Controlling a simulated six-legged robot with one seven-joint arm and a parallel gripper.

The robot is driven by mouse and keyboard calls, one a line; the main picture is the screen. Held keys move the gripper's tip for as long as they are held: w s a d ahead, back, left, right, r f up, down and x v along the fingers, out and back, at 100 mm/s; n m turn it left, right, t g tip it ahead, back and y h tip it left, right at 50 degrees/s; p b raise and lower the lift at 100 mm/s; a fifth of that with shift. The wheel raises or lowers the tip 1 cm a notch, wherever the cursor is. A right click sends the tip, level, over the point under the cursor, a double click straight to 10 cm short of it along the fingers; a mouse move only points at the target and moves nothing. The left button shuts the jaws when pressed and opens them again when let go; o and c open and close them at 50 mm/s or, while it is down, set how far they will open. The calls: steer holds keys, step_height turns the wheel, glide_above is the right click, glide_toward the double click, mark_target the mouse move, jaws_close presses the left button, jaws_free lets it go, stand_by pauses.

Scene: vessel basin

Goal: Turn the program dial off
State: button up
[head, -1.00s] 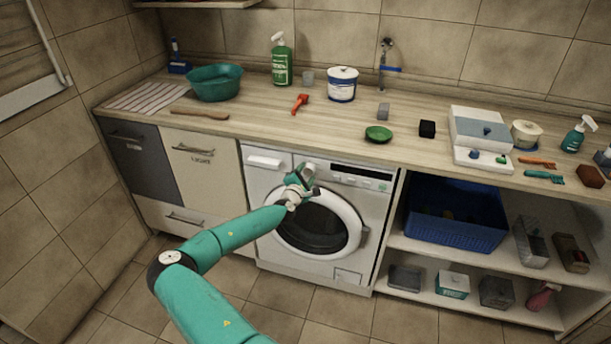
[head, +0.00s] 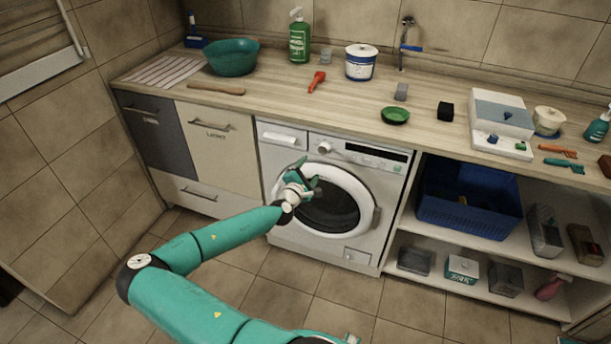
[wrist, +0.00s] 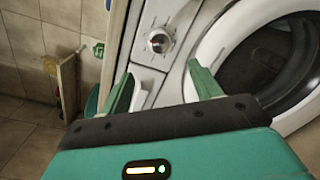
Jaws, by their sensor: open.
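The washing machine (head: 386,209) stands under the counter, its round door closed. The program dial (head: 324,148) is a round silver knob at the left of its control panel, beside the dark display. In the wrist view the dial (wrist: 159,41) shows uncovered, beyond the fingertips and above the gap between them. My gripper (head: 309,176) is in front of the machine, below the dial and near the top left of the door. In the wrist view my gripper (wrist: 158,77) has its two green fingers spread wide with nothing between them. It is apart from the dial.
The wooden counter (head: 290,100) runs above the machine, holding a green basin (head: 233,57), a red tool (head: 316,81) and a green dish (head: 395,115). A blue crate (head: 470,205) sits on the open shelf at right. The floor in front is clear.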

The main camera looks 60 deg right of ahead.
steer(key=a, duration=0.2)
steer(key=shift+s+a, duration=0.15)
steer(key=shift+a, duration=0.2)
stand_by(0.4)
